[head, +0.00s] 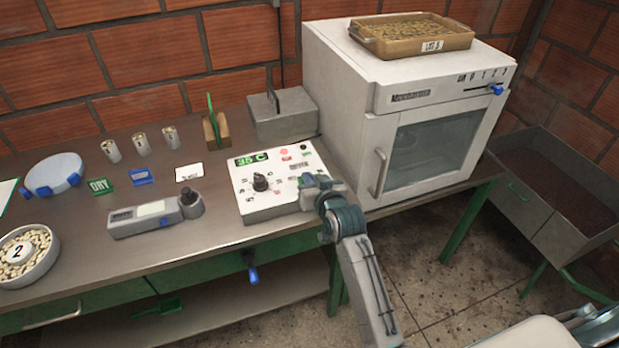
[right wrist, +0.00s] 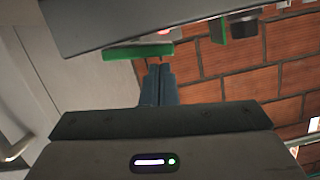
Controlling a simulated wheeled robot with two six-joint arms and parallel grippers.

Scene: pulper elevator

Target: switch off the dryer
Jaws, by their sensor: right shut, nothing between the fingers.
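The dryer's control panel (head: 262,205) is a white box at the front of the bench with a green display (head: 251,159) reading 35 C. It has a black dial (head: 260,182), a red light (head: 286,158) and small buttons and labels. The white dryer cabinet (head: 345,75) with a glass door stands to its right. My right gripper (head: 313,182) is at the panel's right side, hiding part of its face; I cannot tell whether it touches. In the right wrist view its two blue-grey fingers (right wrist: 160,72) are together and empty. My left gripper is not in view.
A tray (head: 415,42) labelled LOT 5 lies on the cabinet. A grey box (head: 282,120) stands behind the panel. A handheld meter (head: 147,217), several small cups and a bowl of beans (head: 25,255) are to the left. A brick wall closes the back.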

